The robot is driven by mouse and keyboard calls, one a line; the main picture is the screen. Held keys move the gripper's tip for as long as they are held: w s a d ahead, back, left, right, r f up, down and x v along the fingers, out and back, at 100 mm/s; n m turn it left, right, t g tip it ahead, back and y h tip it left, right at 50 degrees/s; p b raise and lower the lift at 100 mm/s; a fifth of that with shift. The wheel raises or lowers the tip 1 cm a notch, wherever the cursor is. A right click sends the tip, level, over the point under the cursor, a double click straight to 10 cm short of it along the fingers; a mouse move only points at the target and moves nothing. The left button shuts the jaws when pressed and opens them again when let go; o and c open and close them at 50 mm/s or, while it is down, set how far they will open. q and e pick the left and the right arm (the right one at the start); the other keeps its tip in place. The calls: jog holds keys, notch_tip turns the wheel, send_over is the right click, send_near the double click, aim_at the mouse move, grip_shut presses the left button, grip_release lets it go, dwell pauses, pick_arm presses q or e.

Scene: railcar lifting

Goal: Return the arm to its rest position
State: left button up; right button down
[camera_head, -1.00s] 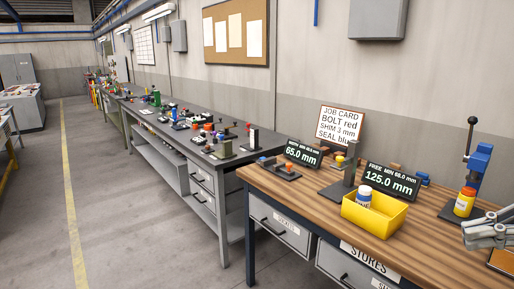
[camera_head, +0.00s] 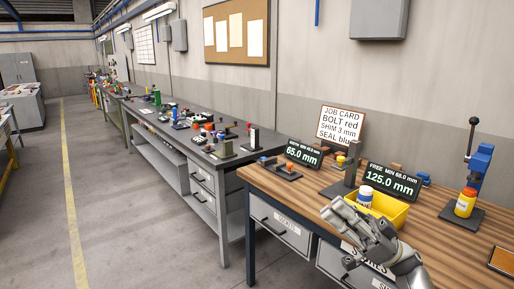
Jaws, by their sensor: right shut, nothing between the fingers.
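My right gripper (camera_head: 338,212) is shut and empty. Its grey arm comes in from the lower right, and its fingers point to the upper left, over the front edge of the wooden bench (camera_head: 437,240). It covers the front left part of the yellow bin (camera_head: 393,214) in the picture; I cannot tell whether they touch. My left gripper is not in view.
A white bottle with a blue label (camera_head: 365,196) stands in the bin. Two displays read 65.0 mm (camera_head: 303,153) and 125.0 mm (camera_head: 393,183). A blue press (camera_head: 479,166) with a yellow bottle (camera_head: 465,203) stands at right. The floor at left (camera_head: 125,225) is clear.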

jog(key=w+d+r+m+t+h, duration=0.1)
jog(key=w+d+m+t+h, duration=0.45)
jog(key=t, duration=0.55)
jog(key=w+d+r+m+t+h, duration=0.1)
jog(key=w+d+m+t+h, duration=0.45)
jog(key=t, duration=0.55)
jog(key=w+d+f+m+g+h, duration=0.1)
jog(key=w+d+f+m+h, duration=0.7)
jog(key=h, duration=0.6)
jog(key=s+a+f+n+g+h, duration=0.2)
jog(key=f+g, duration=0.5)
jog(key=f, duration=2.4)
jog(key=s+a+f+g, duration=0.2)
jog(key=s+f+g, duration=0.1)
jog(key=s+f, duration=1.1)
jog(key=s+a+f+g, duration=0.2)
jog(key=s+f+g, duration=0.1)
jog(key=s+f, duration=1)
jog(key=s+a+f+g, duration=0.1)
jog(key=s+f, duration=0.4)
jog(key=s, duration=0.7)
jog(key=s+a+f+g, duration=0.2)
jog(key=s+f+g, duration=0.2)
jog(key=s, duration=0.8)
jog(key=s+a+f+g+y, duration=0.1)
jog(key=s+a+f+g, duration=0.1)
jog(key=s+f, duration=0.5)
jog(key=s, duration=0.5)
jog(key=shift+s+a, duration=0.15)
jog(key=shift+s, duration=0.25)
